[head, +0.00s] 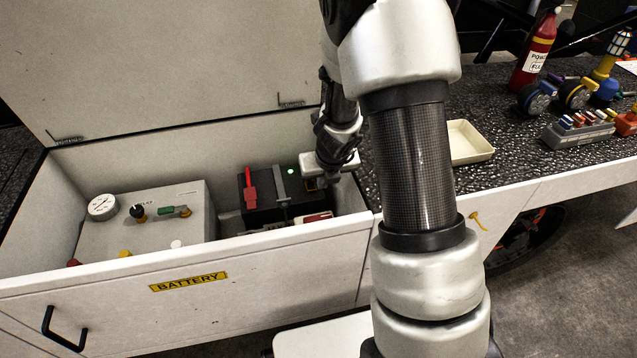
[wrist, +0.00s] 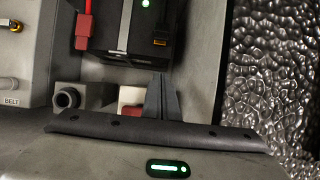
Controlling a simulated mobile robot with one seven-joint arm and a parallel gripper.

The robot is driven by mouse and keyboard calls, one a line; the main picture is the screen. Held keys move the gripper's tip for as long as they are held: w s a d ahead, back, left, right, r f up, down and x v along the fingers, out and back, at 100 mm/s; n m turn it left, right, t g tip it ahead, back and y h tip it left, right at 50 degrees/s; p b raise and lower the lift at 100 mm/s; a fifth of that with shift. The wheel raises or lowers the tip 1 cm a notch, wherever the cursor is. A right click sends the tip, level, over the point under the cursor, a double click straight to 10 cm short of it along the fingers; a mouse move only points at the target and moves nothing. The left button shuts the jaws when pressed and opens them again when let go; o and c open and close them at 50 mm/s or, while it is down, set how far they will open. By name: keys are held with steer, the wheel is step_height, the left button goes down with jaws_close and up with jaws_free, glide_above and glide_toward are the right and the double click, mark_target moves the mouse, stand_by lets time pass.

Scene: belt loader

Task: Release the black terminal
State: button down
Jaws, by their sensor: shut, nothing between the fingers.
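The black battery (head: 268,200) sits in the open bin, with a grey strap over it and a lit green light on top. A red terminal clamp (head: 250,190) is on its left side; it also shows in the wrist view (wrist: 83,30). On the battery's right side, the wrist view shows a small dark part with an orange edge (wrist: 160,42), perhaps the black terminal; I cannot tell its state. My gripper (head: 317,183) is over the battery's right end and hides that corner in the head view. Its fingers (wrist: 161,92) are shut and empty, just short of the battery.
The bin's white front wall (head: 250,285) carries a BATTERY label, and its lid (head: 170,60) stands open behind. A grey box with a gauge (head: 150,225) fills the left of the bin.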

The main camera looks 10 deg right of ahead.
steer(key=b+x, duration=0.4)
steer(key=x, duration=0.5)
steer(key=w+r+p, duration=0.1)
steer(key=w+r, duration=0.1)
steer(key=w, duration=0.1)
steer(key=shift+r+p, duration=0.25)
steer(key=shift+p, duration=0.1)
steer(key=shift+r+p, duration=0.2)
steer(key=shift+p, duration=0.2)
